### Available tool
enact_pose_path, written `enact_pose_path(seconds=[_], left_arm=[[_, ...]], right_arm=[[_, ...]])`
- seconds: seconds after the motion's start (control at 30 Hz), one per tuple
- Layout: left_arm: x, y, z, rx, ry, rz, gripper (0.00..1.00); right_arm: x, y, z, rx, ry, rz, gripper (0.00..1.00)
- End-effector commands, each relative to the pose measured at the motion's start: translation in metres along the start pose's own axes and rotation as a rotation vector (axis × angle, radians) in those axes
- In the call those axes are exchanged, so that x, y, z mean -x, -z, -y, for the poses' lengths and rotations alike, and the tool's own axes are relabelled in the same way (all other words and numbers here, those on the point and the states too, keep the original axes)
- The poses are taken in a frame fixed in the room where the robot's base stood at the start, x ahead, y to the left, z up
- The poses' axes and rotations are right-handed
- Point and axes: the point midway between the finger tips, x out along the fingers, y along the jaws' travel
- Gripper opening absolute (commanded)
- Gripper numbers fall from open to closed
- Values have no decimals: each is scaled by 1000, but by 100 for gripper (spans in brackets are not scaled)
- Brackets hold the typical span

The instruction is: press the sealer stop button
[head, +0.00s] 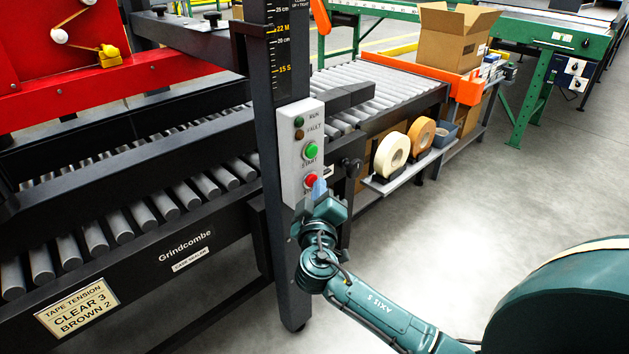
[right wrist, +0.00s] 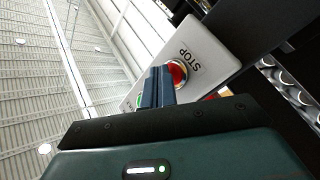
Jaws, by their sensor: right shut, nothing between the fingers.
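The red stop button (head: 311,181) sits at the bottom of the light grey control box (head: 293,152) on the sealer's dark post. In the right wrist view the red button (right wrist: 177,73) shows beside the word STOP, just past the fingers. My right gripper (head: 319,189) is shut and empty, its blue fingertips right at the button's lower right side. In the right wrist view the shut fingers (right wrist: 158,86) overlap the button's left edge; I cannot tell whether they touch it. The green start button (head: 311,150) is above the stop button. My left gripper is not in view.
Black post (head: 265,90) carries the box. A roller conveyor (head: 150,205) runs left of it. Tape rolls (head: 392,150) sit on a shelf to the right, with a cardboard box (head: 452,38) behind. Grey floor (head: 480,200) to the right is open.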

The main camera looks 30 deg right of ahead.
Motion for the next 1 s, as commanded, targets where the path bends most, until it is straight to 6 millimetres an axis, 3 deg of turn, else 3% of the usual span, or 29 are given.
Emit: enact_pose_path(seconds=[0.57,1.0], left_arm=[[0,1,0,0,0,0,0],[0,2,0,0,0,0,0]], right_arm=[[11,-8,-8,1,0,0,0],[41,-30,-29,1,2,1,0]])
